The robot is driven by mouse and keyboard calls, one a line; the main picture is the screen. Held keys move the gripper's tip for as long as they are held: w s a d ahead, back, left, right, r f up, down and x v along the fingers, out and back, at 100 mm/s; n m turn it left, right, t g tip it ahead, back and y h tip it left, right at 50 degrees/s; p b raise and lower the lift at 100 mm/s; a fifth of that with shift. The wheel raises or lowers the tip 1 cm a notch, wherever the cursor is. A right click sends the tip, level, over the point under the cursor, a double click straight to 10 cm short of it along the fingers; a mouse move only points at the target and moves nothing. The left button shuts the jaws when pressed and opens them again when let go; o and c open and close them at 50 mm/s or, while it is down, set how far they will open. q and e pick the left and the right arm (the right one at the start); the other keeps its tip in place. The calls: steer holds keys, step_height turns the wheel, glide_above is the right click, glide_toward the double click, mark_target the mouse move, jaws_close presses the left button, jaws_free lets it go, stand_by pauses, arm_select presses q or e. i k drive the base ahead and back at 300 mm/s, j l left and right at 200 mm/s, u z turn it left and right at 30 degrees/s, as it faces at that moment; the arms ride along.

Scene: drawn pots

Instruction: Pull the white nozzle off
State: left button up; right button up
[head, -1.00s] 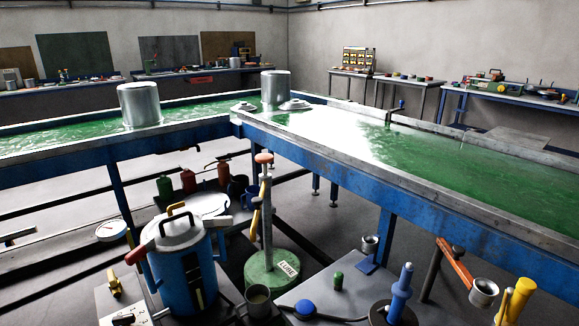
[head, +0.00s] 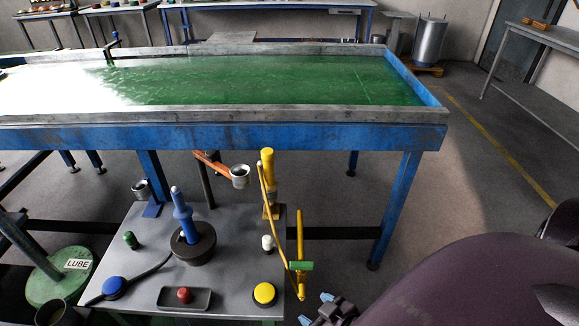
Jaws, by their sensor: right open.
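A similar green nozzle (head: 130,240) stands at the table's left. My right gripper (head: 316,308) shows at the bottom edge, with blue fingertips apart and nothing visible between them. It is below and right of the white nozzle, clear of it, just beyond the table's right edge. Part of this gripper is cut off by the frame. My left gripper is out of view.
The green-topped conveyor (head: 260,80) runs behind.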

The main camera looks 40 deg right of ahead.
mark_target(267, 240)
steer(key=z, duration=1)
steer(key=u, duration=0.4)
steer(key=i+l+u, duration=0.1)
steer(key=l+u, duration=0.9)
steer(key=l, duration=1.15)
steer(key=k+l, duration=0.1)
steer(key=l, duration=0.4)
steer(key=l+u, duration=0.1)
steer(key=l, duration=0.45)
steer(key=k, duration=0.05)
